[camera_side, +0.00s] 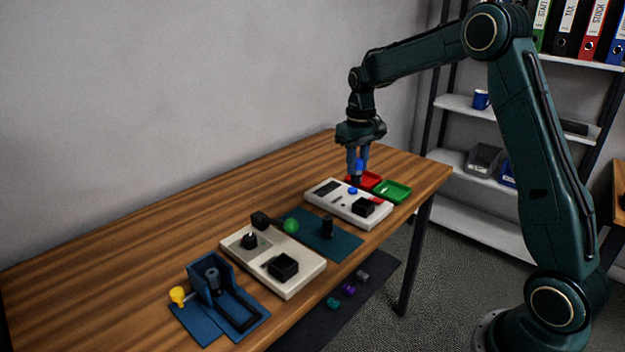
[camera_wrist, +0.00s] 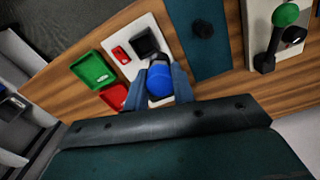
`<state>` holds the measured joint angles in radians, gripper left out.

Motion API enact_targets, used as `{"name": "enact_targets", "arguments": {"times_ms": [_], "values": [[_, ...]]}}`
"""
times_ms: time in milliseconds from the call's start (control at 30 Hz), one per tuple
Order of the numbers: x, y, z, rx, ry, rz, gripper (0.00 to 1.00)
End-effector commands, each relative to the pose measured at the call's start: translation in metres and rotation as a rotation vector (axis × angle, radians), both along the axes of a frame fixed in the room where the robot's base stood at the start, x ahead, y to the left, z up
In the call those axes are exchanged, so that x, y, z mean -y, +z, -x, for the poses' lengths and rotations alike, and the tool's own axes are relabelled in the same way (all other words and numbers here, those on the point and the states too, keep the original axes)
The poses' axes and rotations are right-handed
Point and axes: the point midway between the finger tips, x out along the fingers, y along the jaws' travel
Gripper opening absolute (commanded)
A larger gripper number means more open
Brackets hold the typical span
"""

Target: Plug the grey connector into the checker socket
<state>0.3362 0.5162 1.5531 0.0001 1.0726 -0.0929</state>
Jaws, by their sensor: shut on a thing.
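My gripper (camera_side: 357,178) is shut on a blue rounded piece (camera_wrist: 161,84), held above the checker, with a dark part showing below it. I cannot tell whether this is the grey connector. The white checker (camera_side: 337,202) has a black square socket (camera_side: 363,207), a blue button (camera_side: 352,190), a dark display and a red patch. In the wrist view, the socket (camera_wrist: 145,42) shows just beyond my fingers, and the held piece hides part of the checker. A small grey block (camera_side: 362,275) lies on the dark surface below the table edge.
A red tray (camera_side: 371,180) and a green tray (camera_side: 397,194) sit beyond the checker. A teal mat (camera_side: 345,242) with a black upright peg, a beige box (camera_side: 310,269) with a green-knobbed lever, and a blue fixture (camera_side: 205,305) stand leftward. The back of the table is clear.

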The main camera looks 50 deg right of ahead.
Motion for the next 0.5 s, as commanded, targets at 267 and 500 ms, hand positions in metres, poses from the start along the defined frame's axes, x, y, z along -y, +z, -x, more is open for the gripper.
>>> {"name": "enact_targets", "arguments": {"times_ms": [267, 500], "values": [[0.028, -0.016, 0.011, 0.000, -0.038, 0.000, 0.00], [0.029, -0.018, 0.012, 0.000, -0.039, 0.000, 0.00]]}}
